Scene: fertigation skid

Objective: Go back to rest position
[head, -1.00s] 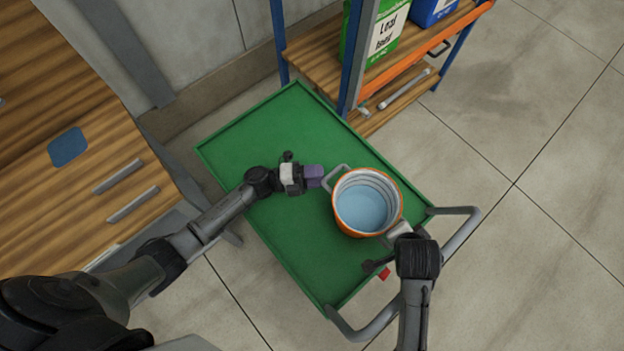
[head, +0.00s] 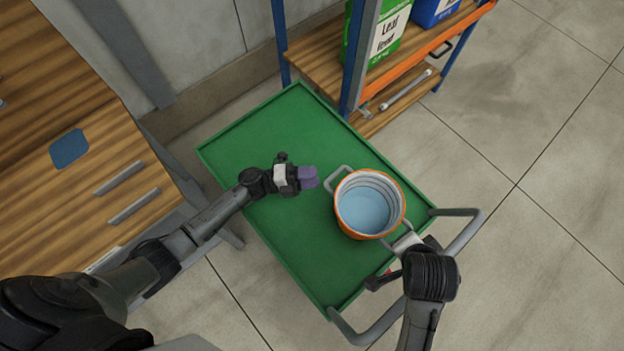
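My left gripper (head: 309,178) is over the green cart, just left of the orange pot. Its purple fingertips look apart from the pot's left handle, and whether they are open or shut is unclear. The orange pot (head: 349,226) stands upright on the cart with pale blue liquid or a pale blue bottom inside and a grey handle on each side. My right gripper (head: 385,268) is at the front right of the pot, near its right handle (head: 404,241). The wrist hides most of its fingers, so I cannot tell if it touches the handle.
The green cart (head: 240,150) has a grey push handle (head: 468,232) at its right end. A wooden shelf rack (head: 310,60) with blue posts holds a green container (head: 388,30) and a blue container (head: 432,10). A wooden cabinet (head: 60,215) is at the left. Floor at right is clear.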

